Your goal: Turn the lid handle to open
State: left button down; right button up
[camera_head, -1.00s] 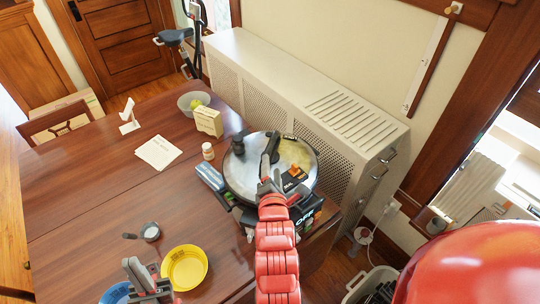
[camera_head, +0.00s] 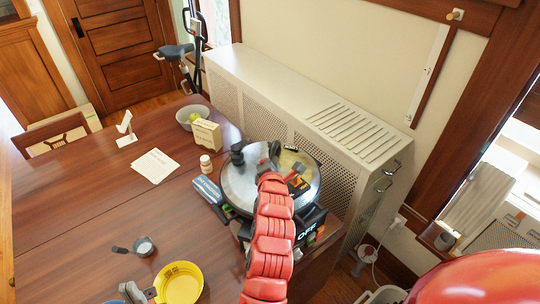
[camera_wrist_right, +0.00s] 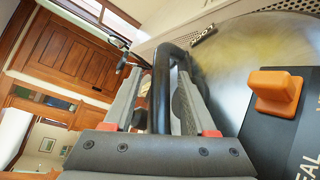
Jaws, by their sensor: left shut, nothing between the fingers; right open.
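A round cooker with a shiny metal lid (camera_head: 238,187) stands at the table's right edge. The black lid handle (camera_wrist_right: 161,92) shows in the right wrist view, curving up over the lid. My right gripper (camera_head: 269,161) is over the lid, open, with a finger on each side of the handle; I cannot tell whether they touch it. My right arm hides part of the cooker. My left gripper (camera_head: 131,290) is shut and empty at the bottom edge, by the yellow bowl (camera_head: 180,285).
A blue box (camera_head: 208,190) and small bottle (camera_head: 206,164) stand left of the cooker. A small pan (camera_head: 144,246) and white papers (camera_head: 155,166) lie on the table (camera_head: 85,215). A radiator cover (camera_head: 310,105) stands behind. The table's left middle is clear.

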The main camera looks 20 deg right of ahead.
jog(key=shift+c, duration=0.4)
grip_shut()
dwell(0.9)
